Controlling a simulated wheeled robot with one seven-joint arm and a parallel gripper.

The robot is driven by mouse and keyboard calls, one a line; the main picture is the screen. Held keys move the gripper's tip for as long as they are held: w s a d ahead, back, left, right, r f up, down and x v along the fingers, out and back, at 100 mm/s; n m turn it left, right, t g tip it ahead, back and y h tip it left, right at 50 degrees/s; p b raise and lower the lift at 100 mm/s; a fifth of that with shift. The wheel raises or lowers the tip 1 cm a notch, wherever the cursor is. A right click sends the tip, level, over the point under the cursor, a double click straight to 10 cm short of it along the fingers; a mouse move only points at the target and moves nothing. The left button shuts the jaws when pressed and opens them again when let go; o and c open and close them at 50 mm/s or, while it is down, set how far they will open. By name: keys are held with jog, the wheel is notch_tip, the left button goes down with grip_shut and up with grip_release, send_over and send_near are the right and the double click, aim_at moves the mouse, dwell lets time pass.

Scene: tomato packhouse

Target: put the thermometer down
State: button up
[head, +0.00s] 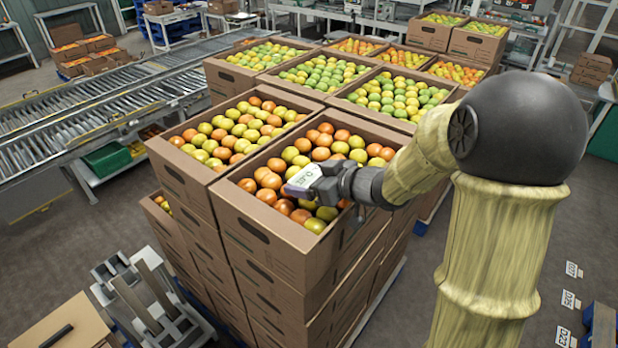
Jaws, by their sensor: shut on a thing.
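My gripper (318,184) is at the middle of the head view, over the front cardboard box of tomatoes. It is shut on the thermometer (302,178), a small pale device with dark marks on its face and a purplish edge. The thermometer is at or just above the orange and yellow-green tomatoes (322,154); I cannot tell whether it touches them. The box's front wall (262,234) has a dark hand slot. The fingertips are small and partly hidden by the thermometer.
Several more open tomato boxes (180,170) stand stacked beside and behind. A roller conveyor (110,105) runs at the left. A grey metal stand (150,300) and a cardboard surface (65,325) are at the front left. Numbered floor cards (568,299) lie at the right. Open floor shows at the right.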

jog(key=o, duration=1.1)
jog(key=shift+r, duration=0.15)
jog(key=b+v, duration=0.1)
jog(key=v, duration=1.1)
